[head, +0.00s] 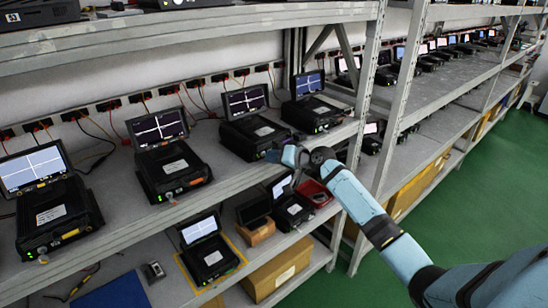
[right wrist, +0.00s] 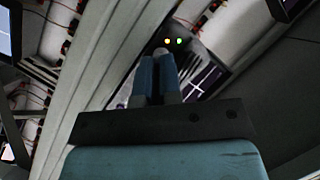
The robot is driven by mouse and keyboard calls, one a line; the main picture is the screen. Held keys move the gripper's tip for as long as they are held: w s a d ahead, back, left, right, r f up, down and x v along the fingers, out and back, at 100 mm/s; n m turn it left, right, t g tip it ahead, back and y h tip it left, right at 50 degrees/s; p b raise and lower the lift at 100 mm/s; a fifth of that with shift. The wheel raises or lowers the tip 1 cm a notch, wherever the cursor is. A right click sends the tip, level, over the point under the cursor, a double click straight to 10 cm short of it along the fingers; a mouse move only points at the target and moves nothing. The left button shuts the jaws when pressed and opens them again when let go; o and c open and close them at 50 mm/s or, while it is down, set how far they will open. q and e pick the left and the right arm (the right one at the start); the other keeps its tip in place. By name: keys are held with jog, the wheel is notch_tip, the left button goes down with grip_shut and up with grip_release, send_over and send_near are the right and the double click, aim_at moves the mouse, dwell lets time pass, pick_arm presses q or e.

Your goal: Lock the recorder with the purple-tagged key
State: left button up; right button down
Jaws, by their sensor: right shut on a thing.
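My right gripper (head: 274,156) is at the front edge of the upper shelf, at the front of a black recorder (head: 253,135) with a raised lit screen. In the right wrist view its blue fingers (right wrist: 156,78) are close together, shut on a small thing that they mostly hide. It is likely the key; I cannot make out a purple tag. Just beyond the fingertips is a recorder's front (right wrist: 190,62) with an orange and a green light. Whether the key is in a lock is hidden. My left gripper is not in view.
Similar recorders stand on the upper shelf at left (head: 175,172), far left (head: 58,215) and right (head: 313,113). The lower shelf holds a recorder in a yellow outline (head: 210,258), a red tray (head: 316,194) and a cardboard box (head: 278,272). A rack post (head: 372,120) stands right of my gripper.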

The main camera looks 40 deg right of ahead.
jog(key=n+h+p, duration=0.2)
jog(key=n, duration=0.2)
jog(key=a+n+h+p, duration=0.1)
jog(key=n+h+p, duration=0.1)
jog(key=n+h, duration=0.1)
jog(key=n+t+h+p, duration=0.1)
jog(key=n+h, duration=0.2)
jog(key=n, duration=0.2)
jog(key=shift+s+a+p, duration=0.1)
jog(key=shift+a+p, duration=0.05)
jog(key=shift+p, duration=0.25)
dwell(0.3)
dwell(0.6)
jog(key=c, duration=1.6)
grip_release()
jog(key=shift+s, duration=0.15)
